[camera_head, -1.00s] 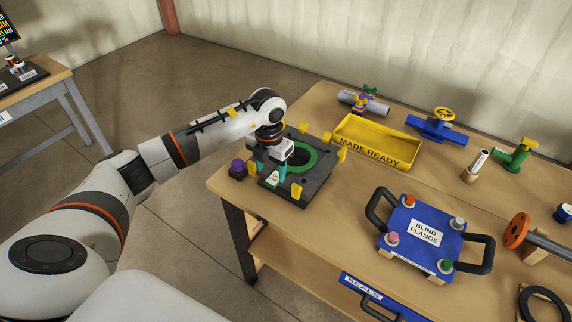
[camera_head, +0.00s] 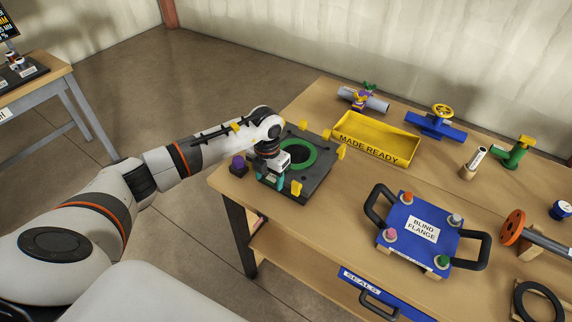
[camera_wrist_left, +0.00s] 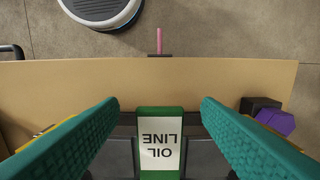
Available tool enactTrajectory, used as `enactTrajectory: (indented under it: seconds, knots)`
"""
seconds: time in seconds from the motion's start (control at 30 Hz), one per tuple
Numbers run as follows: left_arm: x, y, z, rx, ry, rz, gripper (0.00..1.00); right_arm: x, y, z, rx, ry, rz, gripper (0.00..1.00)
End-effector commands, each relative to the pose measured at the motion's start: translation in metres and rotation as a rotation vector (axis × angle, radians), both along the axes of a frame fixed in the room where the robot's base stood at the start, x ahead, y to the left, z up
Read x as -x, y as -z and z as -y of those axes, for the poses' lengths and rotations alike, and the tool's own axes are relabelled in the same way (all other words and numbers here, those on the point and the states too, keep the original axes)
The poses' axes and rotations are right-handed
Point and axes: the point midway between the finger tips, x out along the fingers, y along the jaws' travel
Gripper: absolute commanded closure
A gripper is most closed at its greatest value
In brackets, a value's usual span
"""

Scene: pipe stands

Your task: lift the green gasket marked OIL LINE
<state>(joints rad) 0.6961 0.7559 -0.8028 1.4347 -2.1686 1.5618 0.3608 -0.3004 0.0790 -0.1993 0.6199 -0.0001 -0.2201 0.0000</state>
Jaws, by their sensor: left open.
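The green gasket (camera_head: 312,160) lies flat as a ring on a dark square plate (camera_head: 318,184) at the table's left corner. In the left wrist view its green-edged tab (camera_wrist_left: 160,111) carries a white label reading OIL LINE, upside down in that picture. My left gripper (camera_head: 272,181) is over the near-left side of the plate and hides the tab in the head view. In the left wrist view the teal fingers of the left gripper (camera_wrist_left: 160,103) are spread wide, one on each side of the tab, with gaps between. My right gripper is out of view.
Yellow posts (camera_head: 297,187) stand around the plate. A purple-topped dark block (camera_head: 238,166) is left of it. A yellow MADE READY tray (camera_head: 375,153) is behind to the right. A blue BLIND FLANGE plate (camera_head: 448,238) with black handles is at right. Bare tabletop lies between.

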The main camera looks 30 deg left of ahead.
Motion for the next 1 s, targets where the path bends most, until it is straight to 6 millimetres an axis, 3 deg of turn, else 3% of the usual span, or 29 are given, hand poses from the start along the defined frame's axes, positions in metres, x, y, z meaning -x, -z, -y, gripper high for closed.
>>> enactTrajectory:
  seconds: [0.37,0.67,1.0]
  knots:
    - [-0.0001,0.0014,0.0000,0.000,0.000,0.000,0.42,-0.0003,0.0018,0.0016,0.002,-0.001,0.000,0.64]
    - [0.0000,0.0015,0.0000,0.000,0.000,0.000,0.89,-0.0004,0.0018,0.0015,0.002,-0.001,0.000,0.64]
    - [-0.0001,-0.0065,0.0004,0.002,-0.001,0.000,0.91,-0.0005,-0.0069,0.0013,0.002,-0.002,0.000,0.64]
